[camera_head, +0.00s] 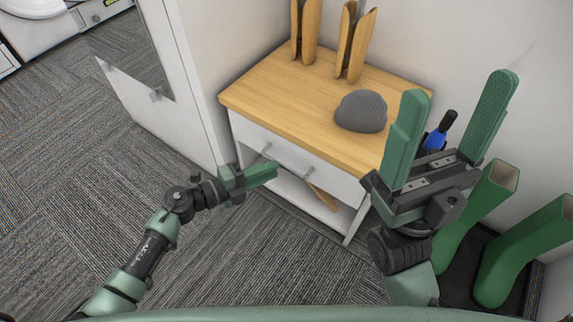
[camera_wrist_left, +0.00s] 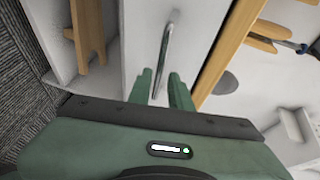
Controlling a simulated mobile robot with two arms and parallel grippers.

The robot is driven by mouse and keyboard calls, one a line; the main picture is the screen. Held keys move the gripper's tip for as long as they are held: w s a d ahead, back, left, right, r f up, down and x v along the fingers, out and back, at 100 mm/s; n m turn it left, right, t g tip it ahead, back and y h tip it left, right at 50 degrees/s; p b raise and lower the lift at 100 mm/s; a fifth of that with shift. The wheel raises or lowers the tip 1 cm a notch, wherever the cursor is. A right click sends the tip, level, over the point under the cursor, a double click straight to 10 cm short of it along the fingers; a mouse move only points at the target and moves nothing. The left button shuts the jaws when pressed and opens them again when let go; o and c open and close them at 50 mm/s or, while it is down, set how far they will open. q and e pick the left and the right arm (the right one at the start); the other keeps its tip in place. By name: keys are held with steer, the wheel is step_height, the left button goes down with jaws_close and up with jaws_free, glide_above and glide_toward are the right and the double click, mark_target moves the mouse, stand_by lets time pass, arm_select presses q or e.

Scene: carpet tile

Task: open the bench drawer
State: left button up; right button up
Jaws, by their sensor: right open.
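The bench (camera_head: 300,100) has a wooden top and a white drawer front (camera_head: 340,182) that looks flush and shut. A metal bar handle (camera_head: 308,171) is on the drawer front; it also shows as a long bar in the left wrist view (camera_wrist_left: 165,45). My left gripper (camera_head: 275,170) is in front of the drawer at the handle. In the left wrist view its two green fingers (camera_wrist_left: 162,82) are apart, with the handle's near end between them. I cannot tell whether they touch it. My right gripper (camera_head: 460,85) is open and empty, raised in front of the bench's right end.
On the bench top are a grey ribbed cap (camera_head: 362,110) and wooden boot shapers (camera_head: 355,42). A wooden item (camera_head: 323,197) lies on the open shelf below. Green boots (camera_head: 530,248) stand at the right. A white mirrored panel (camera_head: 150,115) is at the left. Carpet in front is clear.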

mark_target(283, 165)
arm_select(q)
steer(key=b+x, duration=0.1)
steer(key=x, duration=0.3)
steer(key=shift+w+d+f, duration=0.1)
steer(key=shift+w+d, duration=0.1)
steer(key=shift+d, duration=0.15)
jaws_close()
stand_by(1.1)
